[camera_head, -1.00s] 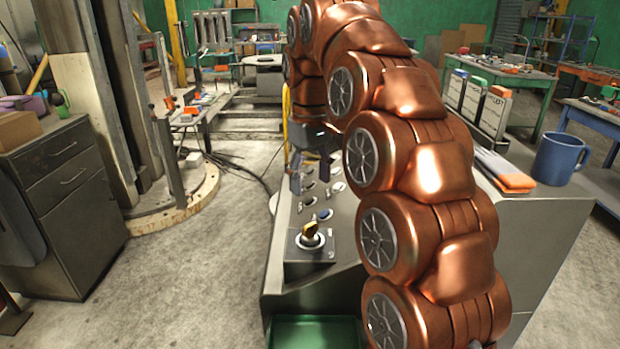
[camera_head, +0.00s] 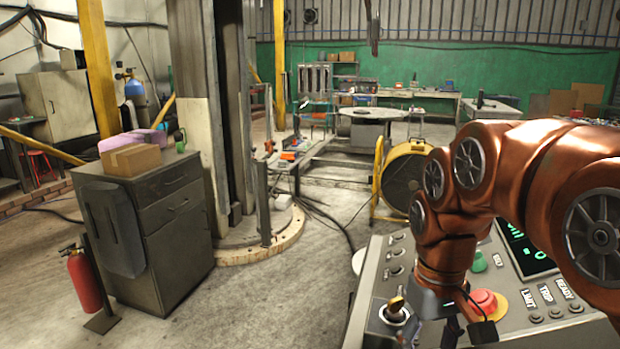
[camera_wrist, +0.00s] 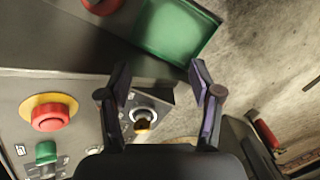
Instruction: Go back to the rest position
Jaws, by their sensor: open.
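My gripper (camera_head: 436,332) is low over the sloped control console (camera_head: 362,285) in the head view, its fingers partly cut off by the lower edge. In the wrist view my gripper (camera_wrist: 160,82) has its two fingers wide apart with nothing between them. A red button on a yellow ring (camera_head: 484,300) and a green button (camera_head: 479,262) are on the console beside my arm.
A green tray (camera_wrist: 178,30) is at the console's foot. A grey cabinet (camera_head: 165,215) with a cardboard box (camera_head: 131,158) stands left, a red extinguisher (camera_head: 84,283) beside it. A yellow-framed reel (camera_head: 402,180) stands behind the console. Open floor (camera_head: 270,300) lies between cabinet and console.

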